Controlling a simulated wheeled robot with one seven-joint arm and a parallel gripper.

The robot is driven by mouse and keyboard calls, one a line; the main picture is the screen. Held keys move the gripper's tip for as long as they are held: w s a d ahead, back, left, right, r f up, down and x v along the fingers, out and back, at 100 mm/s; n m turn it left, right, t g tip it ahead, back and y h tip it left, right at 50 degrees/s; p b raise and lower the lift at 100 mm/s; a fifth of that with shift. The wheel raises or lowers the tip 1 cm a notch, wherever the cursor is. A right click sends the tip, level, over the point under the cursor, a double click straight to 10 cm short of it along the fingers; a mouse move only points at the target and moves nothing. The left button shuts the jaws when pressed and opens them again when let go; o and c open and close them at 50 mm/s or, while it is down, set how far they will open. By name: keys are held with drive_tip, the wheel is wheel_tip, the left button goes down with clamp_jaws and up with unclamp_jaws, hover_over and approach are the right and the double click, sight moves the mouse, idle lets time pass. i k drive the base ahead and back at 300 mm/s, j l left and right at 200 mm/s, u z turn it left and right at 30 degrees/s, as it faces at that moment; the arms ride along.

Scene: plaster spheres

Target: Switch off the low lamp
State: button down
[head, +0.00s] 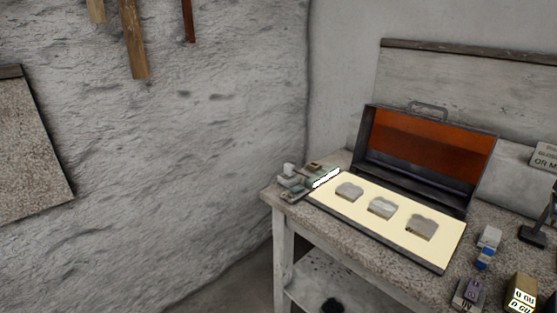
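I cannot clearly identify the low lamp in the head view. A bright white strip (326,179) glows at the left end of the table, beside a cluster of small grey-green blocks (296,180). A dark stand (533,236) with a flat base and a slanted stem stands near the right edge, cut off by the frame. I cannot tell whether either is the lamp, and no switch is clear. My gripper is not in view.
An open dark case (455,192) with an orange-lined lid stands on the speckled table (345,232). Its pale panel (448,240) bears three grey pieces. Small boxes (468,292) crowd the table's right front. A rough wall (200,130) closes the left.

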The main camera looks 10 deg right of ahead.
sight(297, 189)
drive_tip(key=i+j, duration=0.1)
drive_tip(key=i, duration=0.55)
drive_tip(key=i+j+u, duration=0.1)
drive_tip(key=i, duration=0.5)
